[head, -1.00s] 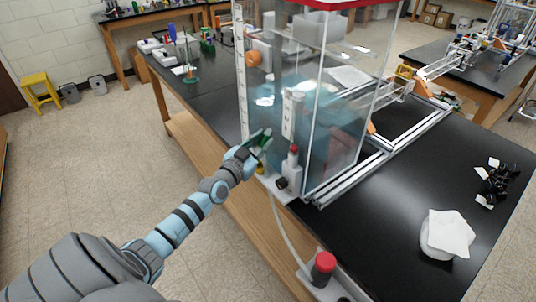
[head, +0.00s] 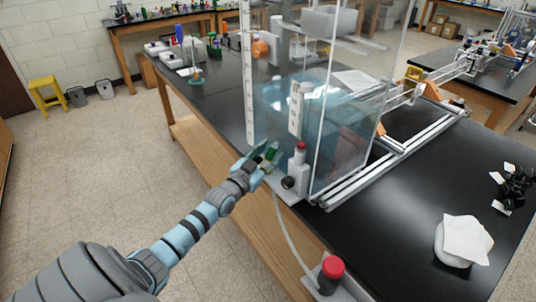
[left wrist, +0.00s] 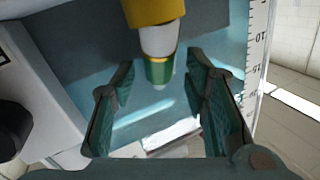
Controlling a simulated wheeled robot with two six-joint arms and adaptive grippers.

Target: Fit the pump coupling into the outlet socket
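A small coupling with a yellow collar, white body and green tip (left wrist: 160,68) shows in the left wrist view. I take it for the pump coupling. In the head view its green part (head: 271,152) shows between the fingers. My left gripper (head: 266,155) is at the near lower corner of the clear water tank (head: 342,135). Its fingers (left wrist: 160,90) are open on either side of the coupling, with visible gaps. I cannot pick out the outlet socket with certainty. A grey fitting with a red cap (head: 300,165) stands just right of the gripper. My right gripper is not in view.
A pale hose (head: 284,228) runs from near that fitting down to a red-capped unit (head: 331,268) at the bench edge. A ruler strip (head: 249,80) stands by the tank's left edge. Metal rails (head: 385,155) lie right of the tank. The front bench top (head: 385,230) is mostly clear.

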